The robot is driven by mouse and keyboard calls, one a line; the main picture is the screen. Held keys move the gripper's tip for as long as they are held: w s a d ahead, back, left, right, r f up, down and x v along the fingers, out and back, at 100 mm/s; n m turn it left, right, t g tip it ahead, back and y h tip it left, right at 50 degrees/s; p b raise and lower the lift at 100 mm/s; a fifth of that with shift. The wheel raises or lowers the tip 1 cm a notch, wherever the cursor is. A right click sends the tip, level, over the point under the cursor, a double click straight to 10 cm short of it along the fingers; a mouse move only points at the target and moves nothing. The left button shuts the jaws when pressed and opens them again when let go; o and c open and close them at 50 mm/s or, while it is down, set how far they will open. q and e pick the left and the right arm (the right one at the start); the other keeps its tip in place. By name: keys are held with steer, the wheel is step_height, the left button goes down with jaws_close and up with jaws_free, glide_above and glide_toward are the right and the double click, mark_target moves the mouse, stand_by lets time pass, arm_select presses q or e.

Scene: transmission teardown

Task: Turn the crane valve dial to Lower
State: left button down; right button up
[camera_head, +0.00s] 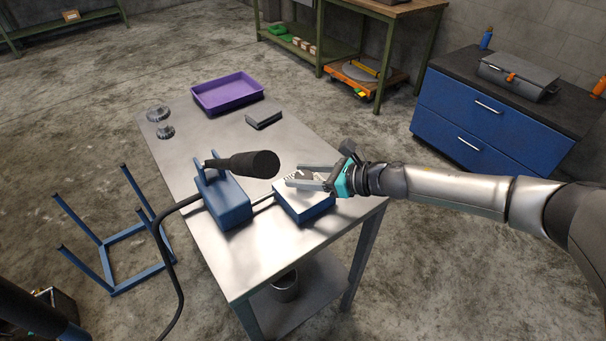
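A blue box with a pale top plate (291,203) sits near the right edge of the steel table. A small grey part (306,176), perhaps the valve dial, shows on its top between my gripper's fingers. My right gripper (294,175) reaches in from the right over this box, with its two fingers apart. I cannot tell whether the fingers touch the grey part. The dial's setting and any lettering are too small or hidden to read. My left gripper is not in view.
A blue block with uprights (229,203) and a dark cylindrical handle (250,163) stands left of the box; a black hose trails from it. A purple tray (228,106), a small dark block (264,119) and metal gears (165,131) lie farther back.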

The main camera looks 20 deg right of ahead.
jaws_close()
